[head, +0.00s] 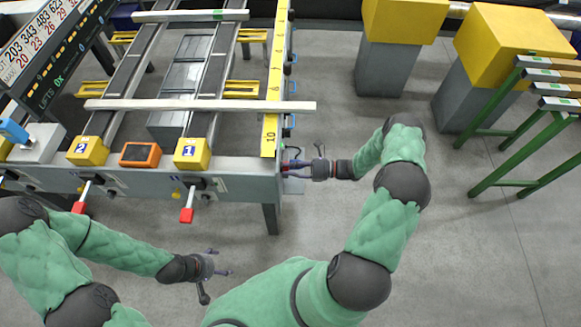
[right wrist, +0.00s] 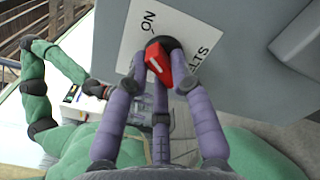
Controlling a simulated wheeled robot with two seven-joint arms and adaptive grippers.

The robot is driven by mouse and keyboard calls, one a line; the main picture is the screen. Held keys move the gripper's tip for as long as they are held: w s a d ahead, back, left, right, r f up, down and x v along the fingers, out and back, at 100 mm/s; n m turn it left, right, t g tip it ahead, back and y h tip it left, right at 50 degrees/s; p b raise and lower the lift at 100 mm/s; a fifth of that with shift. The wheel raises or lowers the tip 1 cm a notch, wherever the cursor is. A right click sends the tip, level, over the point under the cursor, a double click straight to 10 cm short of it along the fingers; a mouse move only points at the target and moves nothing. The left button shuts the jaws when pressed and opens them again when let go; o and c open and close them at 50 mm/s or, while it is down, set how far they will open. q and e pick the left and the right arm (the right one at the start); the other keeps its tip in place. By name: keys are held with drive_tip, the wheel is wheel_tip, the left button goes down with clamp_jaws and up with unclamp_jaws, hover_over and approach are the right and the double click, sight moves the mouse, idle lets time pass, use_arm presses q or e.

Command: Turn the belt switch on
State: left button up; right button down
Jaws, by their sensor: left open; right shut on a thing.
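The belt switch is a red knob (right wrist: 158,62) on a black round base, over a white label plate (right wrist: 200,25) on a grey panel. "ON" and "LTS" can be read on the plate. My right gripper (right wrist: 160,75) is shut on the knob, with its purple fingers on both sides of it. In the head view my right gripper (head: 292,168) is at the right end of the table's front beam, and the knob is mostly hidden there. My left gripper (head: 222,263) is open and empty, low in front of the table, away from the switch.
The runout table's front beam (head: 240,187) carries two red-handled levers (head: 187,214) and yellow boxes marked 1 (head: 192,153) and 2 (head: 88,151). Yellow-topped grey blocks (head: 385,65) and a green rack (head: 500,135) stand right. The floor between is clear.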

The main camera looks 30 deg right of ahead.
drive_tip(key=shift+m, duration=0.9)
drive_tip(key=c, duration=1.1)
unclamp_jaws()
drive_tip(key=shift+o, duration=0.2)
drive_tip(key=shift+d, duration=0.1)
drive_tip(key=v, duration=1.2)
drive_tip(key=shift+w, duration=0.1)
